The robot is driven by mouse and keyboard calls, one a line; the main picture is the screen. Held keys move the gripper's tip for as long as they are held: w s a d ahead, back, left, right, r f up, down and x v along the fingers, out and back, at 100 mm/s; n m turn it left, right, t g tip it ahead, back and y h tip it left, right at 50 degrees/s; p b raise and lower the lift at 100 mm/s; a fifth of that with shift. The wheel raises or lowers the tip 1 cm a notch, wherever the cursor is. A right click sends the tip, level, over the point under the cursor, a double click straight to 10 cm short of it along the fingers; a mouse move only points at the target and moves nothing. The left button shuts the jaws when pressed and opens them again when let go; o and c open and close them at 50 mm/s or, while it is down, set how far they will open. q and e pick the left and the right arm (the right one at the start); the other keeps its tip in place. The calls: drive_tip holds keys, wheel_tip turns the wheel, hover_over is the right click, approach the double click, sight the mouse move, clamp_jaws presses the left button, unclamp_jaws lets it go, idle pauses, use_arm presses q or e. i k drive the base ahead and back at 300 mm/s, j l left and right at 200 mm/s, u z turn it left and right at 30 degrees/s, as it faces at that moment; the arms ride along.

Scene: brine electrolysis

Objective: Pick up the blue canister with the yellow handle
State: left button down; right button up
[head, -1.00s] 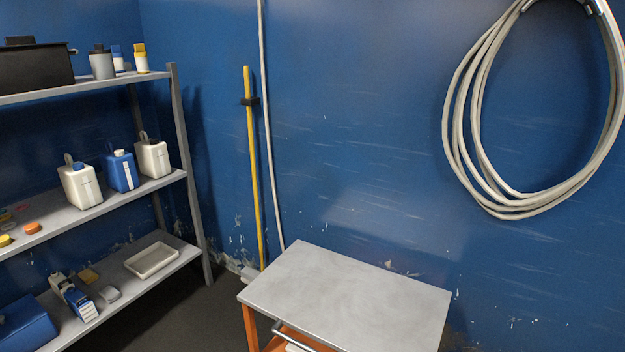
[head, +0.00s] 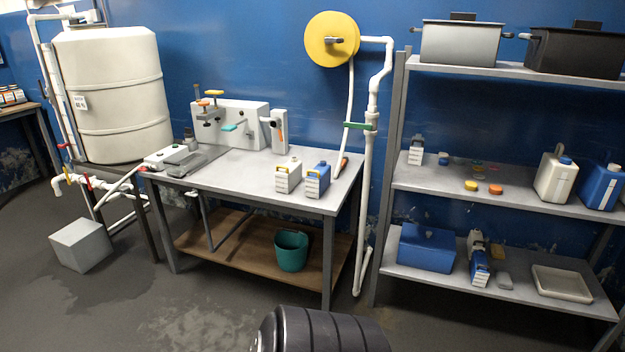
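Neither of my grippers is in view.
A grey shelf rack (head: 450,190) stands right of the workbench. A white vertical pipe (head: 368,180) runs between them. A black ribbed drum (head: 318,332) stands at the bottom middle. A grey box (head: 82,245) lies on the floor at left. The floor before the bench's left is open.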

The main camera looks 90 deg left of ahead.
sight(318, 180)
drive_tip(key=k+u, duration=0.15)
drive_tip(key=u, duration=2.55)
drive_tip(key=i+j, duration=0.5)
drive_tip(key=i, duration=0.15)
